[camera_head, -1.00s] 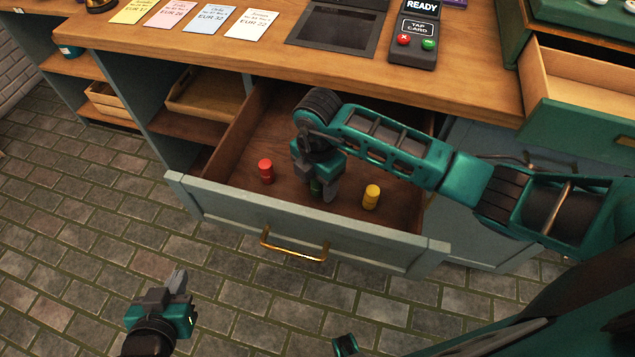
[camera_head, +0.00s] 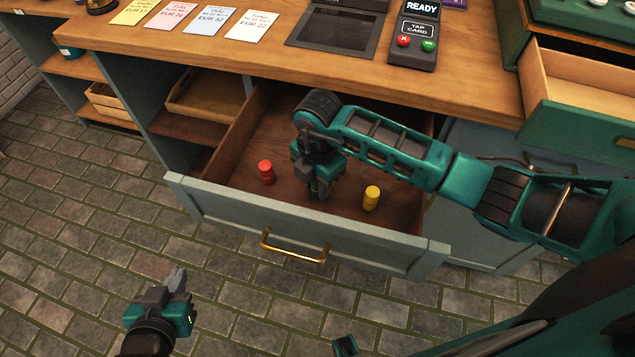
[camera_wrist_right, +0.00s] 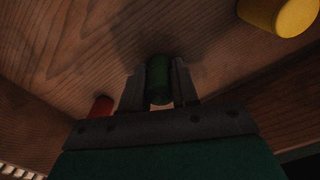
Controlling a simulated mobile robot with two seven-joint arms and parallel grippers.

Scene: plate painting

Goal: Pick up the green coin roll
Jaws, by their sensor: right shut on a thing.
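The green coin roll (camera_wrist_right: 159,82) stands upright in the right wrist view, between the two fingers of my right gripper (camera_wrist_right: 160,88). The fingers are shut on it. In the head view my right gripper (camera_head: 319,188) reaches down into the open drawer (camera_head: 270,125), and only a sliver of the green coin roll (camera_head: 314,188) shows between its fingers. I cannot tell whether the roll touches the drawer floor. My left gripper (camera_head: 176,281) hangs over the paved floor in front of the drawer, empty; its fingers look close together, but their gap is unclear.
A red coin roll (camera_head: 266,173) stands left of the right gripper, and a yellow coin roll (camera_head: 371,198) stands right of it. The drawer's front panel with a brass handle (camera_head: 293,247) is close by. Above is the wooden counter (camera_head: 270,58) with cards and a card terminal (camera_head: 412,40).

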